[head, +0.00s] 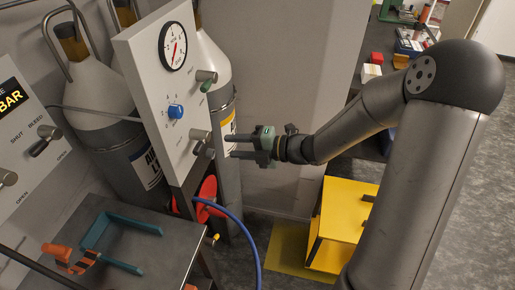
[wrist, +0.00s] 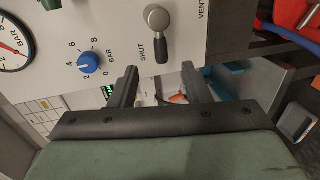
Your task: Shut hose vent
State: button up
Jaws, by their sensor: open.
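The vent valve (wrist: 158,18) is on the lower part of the pale gauge panel, with a round metal hub and a short black lever. The word SHUT is beside it. The valve also shows at the panel's edge in the head view (head: 200,136). My gripper (head: 233,146) is open and empty in front of the panel; its fingertips (wrist: 160,67) appear just short of the lever. Contact cannot be told.
Above the valve are a blue knob (head: 175,111), a green-handled valve (head: 206,79) and a dial gauge (head: 176,46). A blue hose (head: 243,228) hangs below, near a red reel (head: 206,196). A grey bench (head: 165,260) stands left and a yellow box (head: 343,215) right.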

jog(key=v, duration=0.6)
dwell(0.3)
jog(key=s+f+n+g+h+b, duration=0.25)
jog(key=s+n+g+h, duration=0.4)
jog(key=s+n, duration=0.95)
jog(key=s+d+n+t+h, duration=0.1)
jog(key=d+n+h, duration=0.3)
jog(key=n, duration=0.8)
jog(key=s+d+n+t+h, duration=0.1)
jog(key=s+d+n+h, duration=0.2)
jog(key=n, duration=0.9)
jog(key=shift+s+d+r+h, duration=0.2)
jog(key=shift+d+r+h, duration=0.15)
jog(key=shift+d+h, duration=0.7)
jog(key=shift+d+y, duration=0.2)
jog(key=shift+y, duration=0.1)
